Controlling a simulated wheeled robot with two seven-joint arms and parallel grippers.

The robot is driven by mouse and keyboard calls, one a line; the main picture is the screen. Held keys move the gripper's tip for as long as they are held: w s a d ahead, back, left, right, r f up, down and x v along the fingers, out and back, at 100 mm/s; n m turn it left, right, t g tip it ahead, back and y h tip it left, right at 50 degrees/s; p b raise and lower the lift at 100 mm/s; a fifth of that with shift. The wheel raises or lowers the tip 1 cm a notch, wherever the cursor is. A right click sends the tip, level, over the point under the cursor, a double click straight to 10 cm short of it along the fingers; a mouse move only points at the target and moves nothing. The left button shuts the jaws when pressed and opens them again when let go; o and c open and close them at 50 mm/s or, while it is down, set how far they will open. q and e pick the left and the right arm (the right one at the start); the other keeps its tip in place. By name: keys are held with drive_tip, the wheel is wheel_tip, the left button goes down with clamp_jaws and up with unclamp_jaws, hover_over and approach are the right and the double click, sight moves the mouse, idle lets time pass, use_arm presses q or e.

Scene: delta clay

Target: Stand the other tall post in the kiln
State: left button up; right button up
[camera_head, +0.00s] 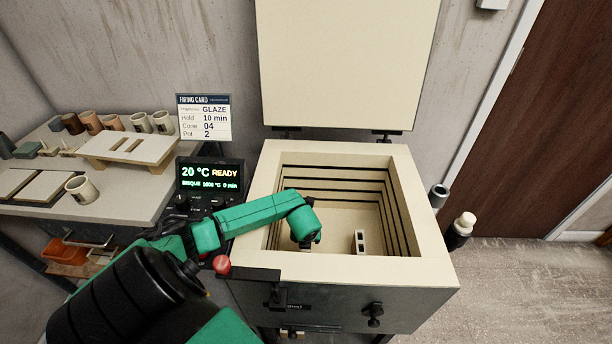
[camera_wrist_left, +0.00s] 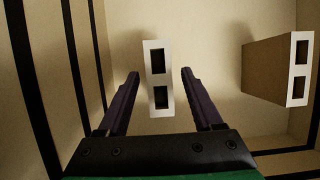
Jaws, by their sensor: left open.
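The kiln (camera_head: 262,195) stands open, and my left arm reaches down into it. My left gripper (camera_head: 308,246) is low in the chamber, and its fingers are mostly hidden in the head view. In the left wrist view the gripper (camera_wrist_left: 160,85) is open. A pale post (camera_wrist_left: 158,48) with two square holes in its end lies between the fingers, with a gap on both sides. A second post (camera_wrist_left: 275,75) of the same kind stands apart at the right; one post also shows on the kiln floor in the head view (camera_head: 361,242). My right gripper is out of view.
Dark-grooved walls surround the chamber, and the raised lid (camera_head: 345,65) is behind it. A control box (camera_head: 210,178) reads 20 °C READY. The table at left holds several mugs (camera_head: 82,189) and a slotted pale board (camera_head: 128,147).

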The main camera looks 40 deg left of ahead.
use_arm(q)
drive_tip(key=v, duration=1)
drive_tip(key=shift+r, duration=0.2)
